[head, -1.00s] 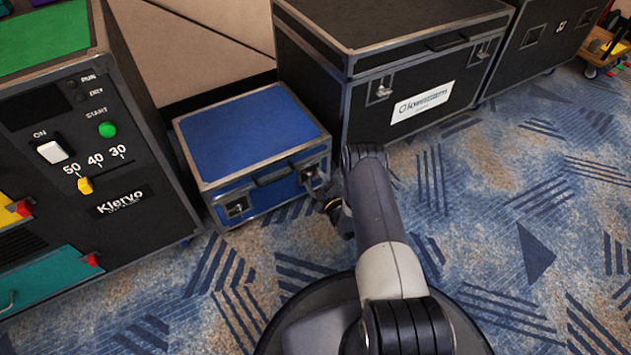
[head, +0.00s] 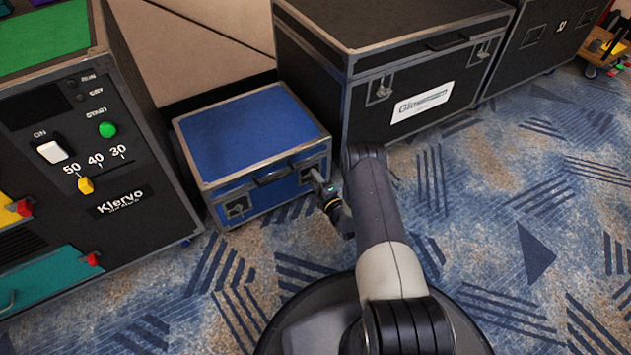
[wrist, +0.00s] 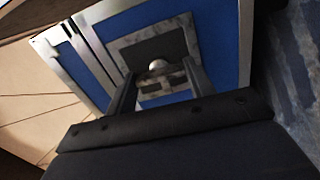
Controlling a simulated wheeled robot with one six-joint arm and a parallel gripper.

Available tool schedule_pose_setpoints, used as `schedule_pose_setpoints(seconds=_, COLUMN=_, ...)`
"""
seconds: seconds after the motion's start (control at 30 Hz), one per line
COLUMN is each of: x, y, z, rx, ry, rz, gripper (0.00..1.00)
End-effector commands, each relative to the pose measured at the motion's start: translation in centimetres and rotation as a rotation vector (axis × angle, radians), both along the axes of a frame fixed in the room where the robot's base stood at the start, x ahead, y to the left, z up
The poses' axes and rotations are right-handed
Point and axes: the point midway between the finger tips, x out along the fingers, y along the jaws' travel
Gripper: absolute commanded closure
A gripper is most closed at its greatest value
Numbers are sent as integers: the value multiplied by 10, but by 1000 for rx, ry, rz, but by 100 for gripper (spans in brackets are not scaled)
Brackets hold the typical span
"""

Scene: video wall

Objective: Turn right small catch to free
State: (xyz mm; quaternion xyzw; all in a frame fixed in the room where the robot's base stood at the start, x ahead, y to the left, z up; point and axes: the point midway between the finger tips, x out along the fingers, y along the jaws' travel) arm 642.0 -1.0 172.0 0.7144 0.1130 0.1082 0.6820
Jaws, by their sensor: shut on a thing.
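The blue case (head: 250,135) with metal edges sits on the carpet between a black machine and a large black case. Its left small catch (head: 238,207) is on the front face. The right small catch (wrist: 158,68) shows in the wrist view as a rounded metal piece on a dark recessed plate. My gripper (head: 318,176) is at the right end of the case's front and hides most of this catch in the head view. In the wrist view my gripper (wrist: 160,82) has a finger on each side of the catch, shut on it.
The black machine (head: 125,175) with a slider and buttons stands close on the left. The large black case (head: 400,95) stands behind my arm at the right. A dark handle (head: 275,177) sits between the catches. Carpet in front is clear.

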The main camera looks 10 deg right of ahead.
Motion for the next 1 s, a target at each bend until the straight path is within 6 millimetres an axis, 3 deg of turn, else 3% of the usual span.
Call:
schedule_pose_setpoints(seconds=0.67, x=-1, y=0, z=-1, rx=-60, ry=-17, rz=0, gripper=72)
schedule_pose_setpoints(seconds=0.7, x=-1, y=0, z=-1, rx=-60, ry=-16, rz=0, gripper=48)
schedule_pose_setpoints(seconds=0.93, x=0, y=0, z=-1, rx=-59, ry=-18, rz=0, gripper=29)
schedule_pose_setpoints(seconds=1.0, x=0, y=0, z=0, rx=-59, ry=-18, rz=0, gripper=27)
